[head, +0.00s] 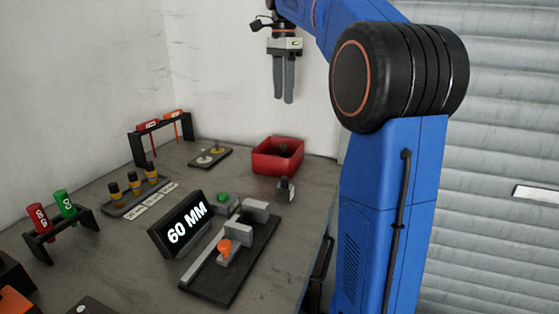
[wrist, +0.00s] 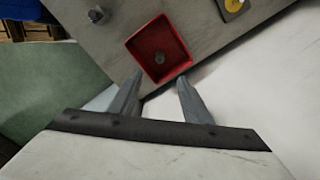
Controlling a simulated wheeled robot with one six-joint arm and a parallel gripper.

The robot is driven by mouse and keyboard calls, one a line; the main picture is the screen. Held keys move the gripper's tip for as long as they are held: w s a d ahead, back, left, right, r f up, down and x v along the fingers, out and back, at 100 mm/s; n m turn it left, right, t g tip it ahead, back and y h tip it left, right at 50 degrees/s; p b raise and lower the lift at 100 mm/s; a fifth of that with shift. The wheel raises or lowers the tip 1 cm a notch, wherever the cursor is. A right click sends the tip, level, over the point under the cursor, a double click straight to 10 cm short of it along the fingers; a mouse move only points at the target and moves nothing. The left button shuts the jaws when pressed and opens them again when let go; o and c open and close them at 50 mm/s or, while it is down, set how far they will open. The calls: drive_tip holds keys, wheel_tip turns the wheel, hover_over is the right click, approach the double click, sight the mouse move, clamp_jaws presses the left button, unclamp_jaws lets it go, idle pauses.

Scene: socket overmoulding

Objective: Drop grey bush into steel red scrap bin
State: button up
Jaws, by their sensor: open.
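The red scrap bin (head: 268,164) stands near the far right edge of the table. A small grey bush (head: 284,149) is inside it. In the wrist view the red bin (wrist: 145,41) is seen from above, and the grey bush (wrist: 159,57) is on its floor, apart from my fingers. My gripper (head: 284,102) is high above the bin, pointing down. In the wrist view my gripper (wrist: 161,77) has its two fingers apart with nothing between them.
A black fixture (head: 218,290) with grey blocks and an orange knob lies nearer, beside a "60 MM" display (head: 180,225). A row of dark-topped yellow pieces (head: 133,184) stands left. The air around my gripper is clear.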

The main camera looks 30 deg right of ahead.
drive_tip(key=shift+r, duration=1.9)
drive_tip(key=shift+s, duration=0.1)
